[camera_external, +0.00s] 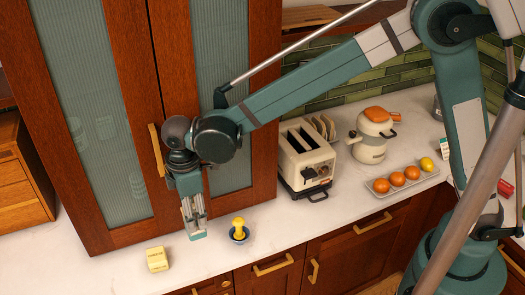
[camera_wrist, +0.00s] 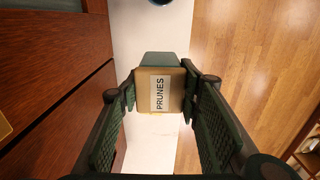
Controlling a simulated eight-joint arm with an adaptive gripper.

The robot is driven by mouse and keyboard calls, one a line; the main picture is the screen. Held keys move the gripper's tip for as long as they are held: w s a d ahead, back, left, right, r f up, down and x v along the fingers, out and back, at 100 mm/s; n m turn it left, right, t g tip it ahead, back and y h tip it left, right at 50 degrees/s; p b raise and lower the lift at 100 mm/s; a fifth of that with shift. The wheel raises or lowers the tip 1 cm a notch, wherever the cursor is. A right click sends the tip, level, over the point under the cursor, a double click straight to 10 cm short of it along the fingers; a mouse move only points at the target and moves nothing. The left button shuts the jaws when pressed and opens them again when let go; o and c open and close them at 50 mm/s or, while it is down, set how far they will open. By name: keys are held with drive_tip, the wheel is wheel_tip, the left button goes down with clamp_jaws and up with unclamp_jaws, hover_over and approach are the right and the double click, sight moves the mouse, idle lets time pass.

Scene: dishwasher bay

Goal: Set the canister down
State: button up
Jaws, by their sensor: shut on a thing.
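My gripper (camera_external: 195,228) points down over the white counter, in front of the tall glass-fronted cabinet. In the wrist view the fingers of my gripper (camera_wrist: 160,100) are shut on the canister (camera_wrist: 159,95), one on each side. Its tan face carries a white label reading PRUNES, and a teal part shows beyond it. In the external view the fingers mostly hide the canister; a small teal part shows at their tips. I cannot tell whether its underside touches the counter.
A small yellow block (camera_external: 157,259) stands left of my gripper. A blue cup with a yellow item (camera_external: 239,230) stands to the right. Farther right are a toaster (camera_external: 306,158), a kettle (camera_external: 370,145) and a fruit tray (camera_external: 403,190). The cabinet (camera_external: 185,110) rises close behind.

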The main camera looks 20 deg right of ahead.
sight(200, 228)
drive_tip(key=shift+f, duration=0.6)
drive_tip(key=shift+f, duration=0.1)
drive_tip(key=shift+f, duration=3)
drive_tip(key=shift+f, duration=0.15)
drive_tip(key=shift+f, duration=1.75)
drive_tip(key=shift+f, duration=0.1)
drive_tip(key=o, duration=0.6)
drive_tip(key=shift+f, duration=0.1)
drive_tip(key=shift+c, duration=0.2)
drive_tip(key=o, duration=0.4)
